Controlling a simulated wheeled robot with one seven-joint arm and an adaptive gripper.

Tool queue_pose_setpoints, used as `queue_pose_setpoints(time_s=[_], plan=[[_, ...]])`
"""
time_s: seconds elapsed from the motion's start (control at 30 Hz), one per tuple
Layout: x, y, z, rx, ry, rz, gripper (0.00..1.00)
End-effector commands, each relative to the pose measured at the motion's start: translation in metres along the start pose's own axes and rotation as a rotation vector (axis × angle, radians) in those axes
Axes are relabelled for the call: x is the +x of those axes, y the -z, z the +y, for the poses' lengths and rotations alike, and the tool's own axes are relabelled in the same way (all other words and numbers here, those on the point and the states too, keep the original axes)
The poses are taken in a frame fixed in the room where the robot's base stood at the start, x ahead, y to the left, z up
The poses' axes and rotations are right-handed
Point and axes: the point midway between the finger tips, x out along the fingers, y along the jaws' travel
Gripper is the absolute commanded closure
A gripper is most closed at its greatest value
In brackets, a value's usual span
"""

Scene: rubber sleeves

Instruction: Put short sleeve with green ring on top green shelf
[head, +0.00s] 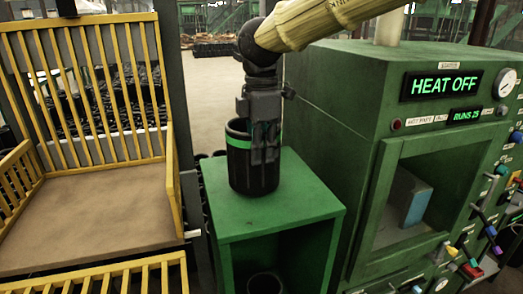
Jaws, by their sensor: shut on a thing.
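A short black sleeve with a green ring (240,162) stands upright on the top of the green shelf (295,205), near its back left part. My gripper (263,160) points down at the sleeve's right side and is shut on its wall. The gripper partly hides the sleeve's rim and ring. The sleeve's base looks to be touching the shelf top.
A green machine (345,130) reading HEAT OFF stands right of the shelf, with an open chamber holding a blue-faced block (416,207). A yellow-railed cart (85,225) stands at left. Another dark sleeve (265,283) sits in the lower compartment. The shelf's front top is clear.

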Motion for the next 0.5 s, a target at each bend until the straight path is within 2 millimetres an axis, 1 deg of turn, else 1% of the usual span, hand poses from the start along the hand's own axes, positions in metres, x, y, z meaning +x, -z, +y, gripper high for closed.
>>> queue_pose_setpoints(time_s=[0.2, 0.5], plan=[[0.013, 0.0, 0.0, 0.002, -0.002, 0.001, 1.0], [0.015, 0.0, 0.0, 0.001, -0.003, 0.001, 1.0]])
